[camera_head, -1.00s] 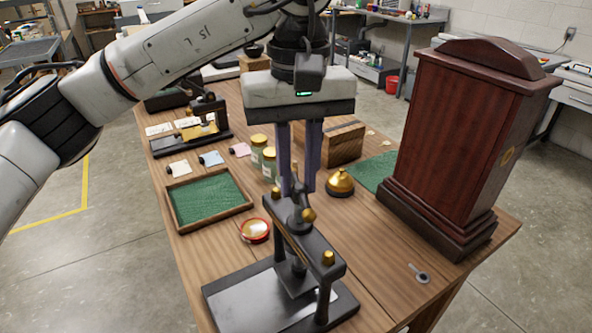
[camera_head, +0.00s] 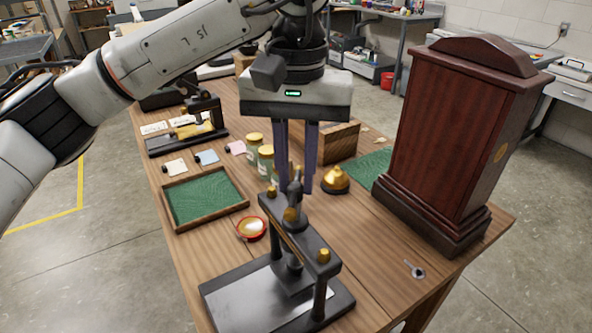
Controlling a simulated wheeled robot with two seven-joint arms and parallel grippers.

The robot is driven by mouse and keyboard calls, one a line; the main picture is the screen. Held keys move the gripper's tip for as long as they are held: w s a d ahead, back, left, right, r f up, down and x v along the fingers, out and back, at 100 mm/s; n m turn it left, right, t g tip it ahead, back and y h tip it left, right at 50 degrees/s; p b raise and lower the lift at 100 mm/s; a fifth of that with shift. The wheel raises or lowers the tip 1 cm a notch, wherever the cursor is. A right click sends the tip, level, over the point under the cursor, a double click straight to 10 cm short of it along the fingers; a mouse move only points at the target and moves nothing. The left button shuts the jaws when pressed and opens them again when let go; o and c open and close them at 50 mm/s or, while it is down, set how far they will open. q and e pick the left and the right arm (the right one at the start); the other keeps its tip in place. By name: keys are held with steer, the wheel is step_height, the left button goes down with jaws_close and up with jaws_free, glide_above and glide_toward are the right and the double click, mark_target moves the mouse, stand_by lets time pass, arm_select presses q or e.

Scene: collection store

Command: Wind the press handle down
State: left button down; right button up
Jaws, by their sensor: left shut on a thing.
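The black press (camera_head: 318,243) stands at the near end of the wooden table, with brass caps on its posts and a flat base plate (camera_head: 240,297). Its handle (camera_head: 297,187) sits on top of the crossbeam, with a brass ball (camera_head: 290,214) on its near side. My left gripper (camera_head: 297,184) reaches down from above, its two dark fingers shut on the handle's upright part. The fingers partly hide the far side of the handle. My right gripper is out of view.
A tall dark wood case (camera_head: 440,140) stands to the right. A brass bell-shaped piece (camera_head: 335,180) and jars (camera_head: 265,160) are close behind the press. A green-lined tray (camera_head: 205,198) and a red-rimmed dish (camera_head: 251,228) lie to the left. A small key-like piece (camera_head: 415,270) lies at right.

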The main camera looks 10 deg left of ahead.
mark_target(296, 181)
arm_select(q)
steer(key=shift+r, duration=0.1)
steer(key=c, duration=1.6)
jaws_free()
step_height(296, 181, up, 10)
steer(key=shift+r+p, duration=0.1)
steer(key=shift+p, duration=0.2)
